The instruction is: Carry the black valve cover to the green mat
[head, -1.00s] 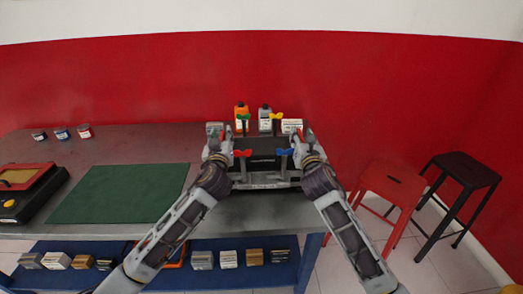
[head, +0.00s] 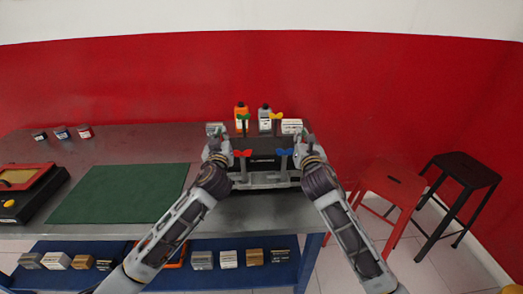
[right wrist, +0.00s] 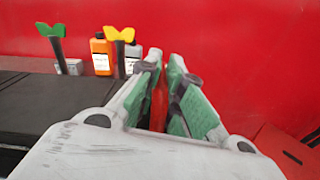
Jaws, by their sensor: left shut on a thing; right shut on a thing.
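The black valve cover (head: 264,146) sits over the grey engine block (head: 264,180) at the right part of the bench, among posts with coloured wing-shaped tops. Its dark top also shows at the left of the right wrist view (right wrist: 45,105). My left gripper (head: 216,140) is shut at the cover's left end, on what seems to be its handle; the grip itself is small and partly hidden. My right gripper (head: 303,138) is at the right end. In the right wrist view its green-padded fingers are shut on a red handle (right wrist: 159,105). The green mat (head: 120,193) lies bare to the left.
Green (head: 243,116), yellow (head: 277,115), red (head: 242,153) and blue (head: 284,152) wing tops stand up around the cover. Bottles (head: 241,108) and small boxes stand behind. A red-framed case (head: 28,190) lies left of the mat. Stools (head: 388,190) stand at right.

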